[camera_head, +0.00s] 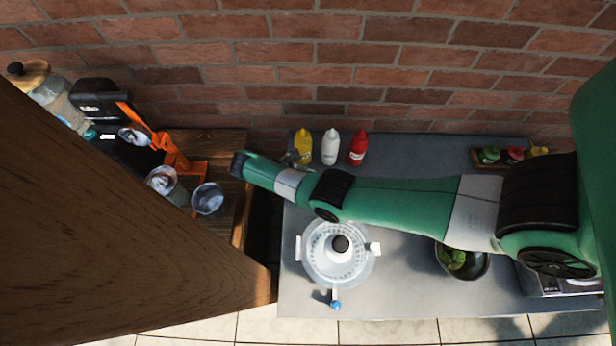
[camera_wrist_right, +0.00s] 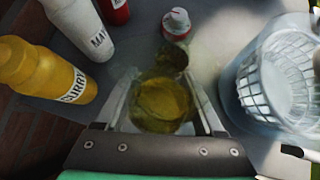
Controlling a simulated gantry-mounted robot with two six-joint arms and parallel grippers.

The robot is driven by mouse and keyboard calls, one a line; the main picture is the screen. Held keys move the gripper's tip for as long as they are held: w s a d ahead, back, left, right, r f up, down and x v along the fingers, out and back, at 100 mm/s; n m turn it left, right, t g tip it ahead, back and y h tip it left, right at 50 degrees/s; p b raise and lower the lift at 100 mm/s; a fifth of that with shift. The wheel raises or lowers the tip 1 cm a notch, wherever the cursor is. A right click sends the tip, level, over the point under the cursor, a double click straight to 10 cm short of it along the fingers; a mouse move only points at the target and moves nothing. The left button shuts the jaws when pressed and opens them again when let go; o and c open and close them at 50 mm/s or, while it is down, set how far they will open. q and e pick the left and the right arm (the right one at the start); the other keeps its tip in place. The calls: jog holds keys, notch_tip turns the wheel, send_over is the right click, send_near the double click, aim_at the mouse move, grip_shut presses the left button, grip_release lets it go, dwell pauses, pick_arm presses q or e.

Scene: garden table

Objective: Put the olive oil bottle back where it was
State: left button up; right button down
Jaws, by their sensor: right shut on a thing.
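The olive oil bottle (camera_wrist_right: 160,100), clear with yellow-green contents, is between the fingers of my right gripper (camera_wrist_right: 166,92) in the right wrist view. The gripper is shut on it. In the head view my green right arm reaches across the counter from the right, its wrist at the counter's left end near the sauce bottles. The arm mostly hides the gripper there, and I cannot make out the oil bottle. I cannot tell whether the bottle touches the counter. My left gripper is not in view.
Yellow curry (camera_head: 303,147), white mayo (camera_head: 330,147) and red ketchup (camera_head: 358,147) bottles stand by the brick wall. A salad spinner (camera_head: 318,268) and dark bowl (camera_head: 478,268) stand in front.

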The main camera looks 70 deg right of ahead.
notch_tip(320, 180, down, 8)
jog(key=b, duration=0.6)
jog(key=shift+r, duration=0.15)
